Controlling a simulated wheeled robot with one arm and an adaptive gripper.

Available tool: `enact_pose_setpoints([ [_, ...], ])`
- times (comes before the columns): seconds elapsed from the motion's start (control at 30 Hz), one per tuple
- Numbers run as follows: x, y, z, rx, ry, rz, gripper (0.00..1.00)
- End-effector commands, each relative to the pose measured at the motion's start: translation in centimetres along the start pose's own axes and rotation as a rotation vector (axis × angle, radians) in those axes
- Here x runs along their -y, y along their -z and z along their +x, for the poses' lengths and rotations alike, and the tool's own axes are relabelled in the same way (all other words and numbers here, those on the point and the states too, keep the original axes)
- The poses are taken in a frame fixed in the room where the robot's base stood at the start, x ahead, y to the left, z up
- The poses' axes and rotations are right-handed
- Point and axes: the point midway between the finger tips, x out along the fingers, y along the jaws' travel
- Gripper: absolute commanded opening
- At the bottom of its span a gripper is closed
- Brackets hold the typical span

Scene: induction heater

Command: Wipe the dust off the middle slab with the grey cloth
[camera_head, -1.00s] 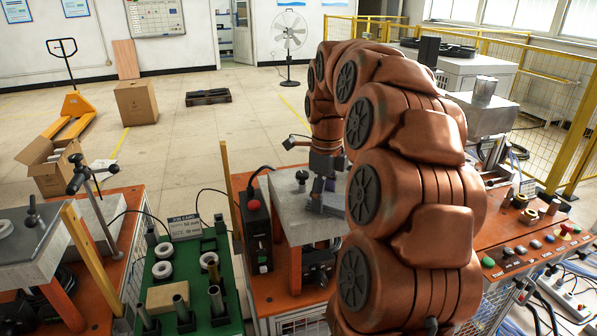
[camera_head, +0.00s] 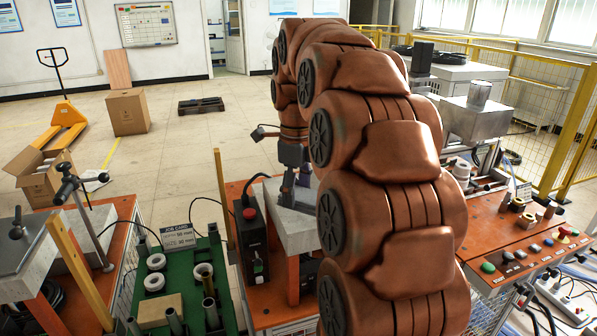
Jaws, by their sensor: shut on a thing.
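The middle slab (camera_head: 285,228) is a light grey block on the orange machine at the picture's centre. My gripper (camera_head: 289,201) points down at the slab's top, over its back part. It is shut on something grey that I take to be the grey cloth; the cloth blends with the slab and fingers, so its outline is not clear. My brown arm covers the slab's right side. Dust cannot be made out at this size. Whether the cloth touches the slab is hard to tell.
A black box with a red button (camera_head: 250,213) and a yellow post (camera_head: 224,205) stand left of the slab. A green rack (camera_head: 228,318) with rings and tubes is at lower left. Another slab (camera_head: 22,287) is far left. A control panel (camera_head: 515,245) is right.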

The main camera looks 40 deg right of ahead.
Motion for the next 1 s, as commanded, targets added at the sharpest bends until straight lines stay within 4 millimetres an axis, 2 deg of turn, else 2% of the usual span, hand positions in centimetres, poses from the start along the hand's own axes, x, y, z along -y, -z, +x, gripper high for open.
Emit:
enact_pose_setpoints([
  [0.43, -0.1, -0.1, -3.9, 0.002, 0.002, -0.003, 0.31],
  [1.0, -0.1, -0.1, -4.0, 0.000, -0.001, -0.003, 0.31],
])
